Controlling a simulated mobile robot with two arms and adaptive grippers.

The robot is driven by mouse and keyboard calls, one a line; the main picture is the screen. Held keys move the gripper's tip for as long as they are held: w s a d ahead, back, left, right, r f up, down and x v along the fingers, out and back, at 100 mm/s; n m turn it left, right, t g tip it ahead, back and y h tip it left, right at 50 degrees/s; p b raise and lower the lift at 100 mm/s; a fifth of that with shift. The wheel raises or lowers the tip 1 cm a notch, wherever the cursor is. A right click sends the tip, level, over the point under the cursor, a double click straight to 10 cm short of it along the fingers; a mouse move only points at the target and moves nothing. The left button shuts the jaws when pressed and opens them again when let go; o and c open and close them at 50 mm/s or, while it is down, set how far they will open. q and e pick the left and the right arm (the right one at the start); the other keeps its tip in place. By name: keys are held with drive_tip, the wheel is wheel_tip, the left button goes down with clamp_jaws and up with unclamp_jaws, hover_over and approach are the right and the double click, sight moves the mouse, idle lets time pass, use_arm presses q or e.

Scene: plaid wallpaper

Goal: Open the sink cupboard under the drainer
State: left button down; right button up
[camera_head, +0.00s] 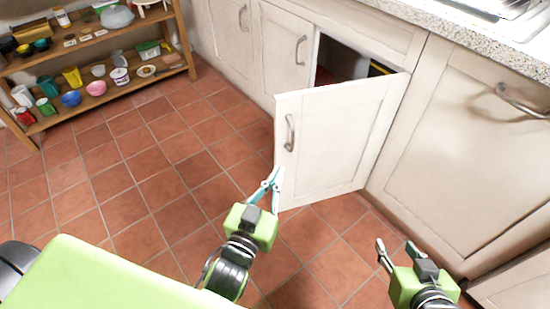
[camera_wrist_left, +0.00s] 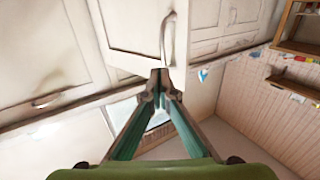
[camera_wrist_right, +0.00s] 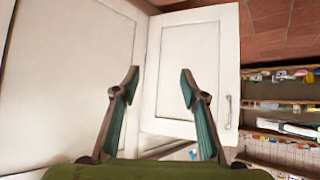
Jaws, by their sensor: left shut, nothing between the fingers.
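The white cupboard door (camera_head: 335,135) beneath the worktop stands well open, swung out into the room on its right-hand hinge side, with a dark gap behind it. Its curved metal handle (camera_head: 290,133) is near the free edge. My left gripper (camera_head: 276,176) is shut and empty at the door's free edge, below the handle; I cannot tell whether it touches. The left wrist view shows its fingertips (camera_wrist_left: 160,75) together just under the handle (camera_wrist_left: 168,40). My right gripper (camera_head: 396,246) is open and empty, low in front of the neighbouring cupboard. The door also shows in the right wrist view (camera_wrist_right: 190,65).
The metal sink or drainer (camera_head: 490,8) sits in the speckled worktop (camera_head: 440,22). A closed cupboard (camera_head: 465,145) with a handle is right of the open door. A wooden shelf (camera_head: 100,45) with cups and bowls stands at far left. The tiled floor (camera_head: 140,160) between is clear.

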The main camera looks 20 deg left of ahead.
use_arm(q)
drive_tip(key=w+a+f+n+g+h+b, duration=0.1)
drive_tip(key=w+a+f+n+g+h, duration=0.2)
drive_tip(key=w+a+f+n, duration=0.6)
drive_tip(key=w+a+r+n+h+b, duration=0.1)
drive_tip(key=a+r+h, duration=0.2)
drive_tip(key=r, duration=0.4)
drive_tip(key=a+r+n+h, duration=0.1)
drive_tip(key=a+r+h, duration=0.25)
drive_tip(key=r, duration=0.45)
drive_tip(key=a+x, duration=0.1)
drive_tip(key=x, duration=0.9)
drive_tip(key=shift+s+d+n, duration=0.3)
drive_tip(key=shift+s+d, duration=1.05)
drive_tip(key=shift+s, duration=0.1)
use_arm(e)
drive_tip(key=w+a+r+t+y, duration=0.1)
drive_tip(key=w+a+r+t, duration=0.1)
drive_tip(key=w+r+t, duration=0.3)
drive_tip(key=shift+w+a+r+t+y, duration=0.4)
drive_tip(key=shift+w+r, duration=0.05)
drive_tip(key=shift+r, duration=1.95)
drive_tip(key=shift+f, duration=0.1)
